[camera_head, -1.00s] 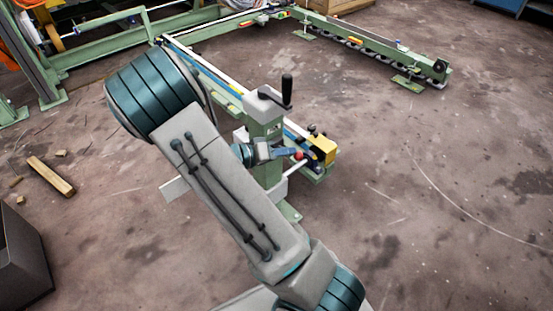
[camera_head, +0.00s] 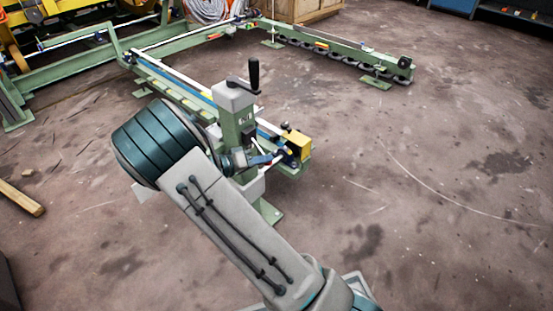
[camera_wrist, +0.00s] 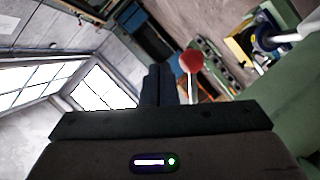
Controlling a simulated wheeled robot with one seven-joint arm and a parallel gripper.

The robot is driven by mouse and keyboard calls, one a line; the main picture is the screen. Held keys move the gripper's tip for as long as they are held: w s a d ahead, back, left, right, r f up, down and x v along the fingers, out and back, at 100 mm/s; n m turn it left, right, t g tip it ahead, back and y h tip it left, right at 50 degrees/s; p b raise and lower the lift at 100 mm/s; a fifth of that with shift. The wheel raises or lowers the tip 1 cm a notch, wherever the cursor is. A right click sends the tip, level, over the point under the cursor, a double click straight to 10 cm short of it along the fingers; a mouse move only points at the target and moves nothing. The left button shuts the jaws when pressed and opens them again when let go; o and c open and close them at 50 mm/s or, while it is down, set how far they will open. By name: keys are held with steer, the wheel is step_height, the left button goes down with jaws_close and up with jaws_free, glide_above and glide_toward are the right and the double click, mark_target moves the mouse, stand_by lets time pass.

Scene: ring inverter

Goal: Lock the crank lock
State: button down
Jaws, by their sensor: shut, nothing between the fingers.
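A green post (camera_head: 238,130) with a grey top block carries a black-handled crank (camera_head: 254,76) that stands upright. In the wrist view a lever with a red ball knob (camera_wrist: 191,62) and a pale stem is just right of my fingers; I take it for the crank lock. My gripper (camera_wrist: 158,72) is shut and empty, its dark fingers together. The knob looks beside the fingers, not between them; I cannot tell whether they touch. In the head view my gripper (camera_head: 265,159) is at the post's right side, and the red knob cannot be made out there.
A yellow block (camera_head: 298,145) sits on the green rail right of the post. The long green frame (camera_head: 335,48) runs behind. A wooden beam (camera_head: 20,198) lies on the floor at left. The floor at right is clear.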

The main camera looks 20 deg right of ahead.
steer(key=shift+w+a+f+b, duration=0.2)
steer(key=shift+f+b, duration=0.1)
steer(key=shift+f, duration=0.25)
steer(key=shift+d, duration=0.1)
steer(key=s+a+r+p, duration=0.6)
steer(key=s+a+r, duration=0.1)
steer(key=a, duration=0.1)
steer(key=shift+a+r, duration=0.15)
steer(key=shift+a, duration=0.15)
steer(key=shift+w, duration=0.1)
stand_by(0.6)
